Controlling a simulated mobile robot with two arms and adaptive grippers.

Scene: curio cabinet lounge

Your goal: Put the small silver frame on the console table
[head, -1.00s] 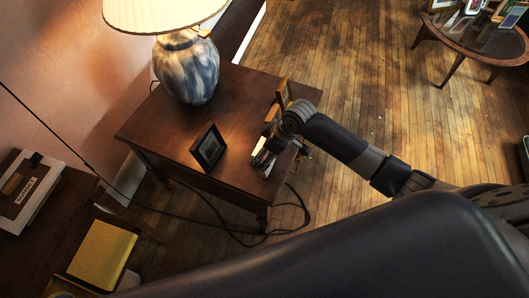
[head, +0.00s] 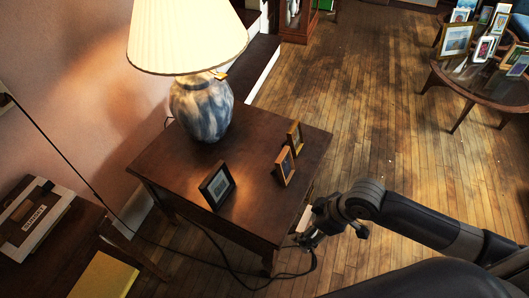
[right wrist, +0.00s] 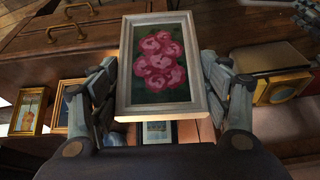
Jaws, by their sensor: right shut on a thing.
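My right gripper (head: 312,236) is shut on the small silver frame (right wrist: 123,68), which has a pale silver border around a picture of pink roses. In the right wrist view the frame stands upright between the two fingers (right wrist: 160,100). In the head view only a pale sliver of the frame (head: 304,217) shows, beside the front right edge of a dark wooden table (head: 230,222). I cannot tell whether this table is the console table. My left gripper is not in view.
On the table stand a blue-and-white lamp (head: 202,108), a black frame (head: 217,186) and two gold frames (head: 285,166). A round table (head: 481,80) with several frames stands at the upper right. Open wooden floor (head: 370,110) lies between. A cord runs on the floor.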

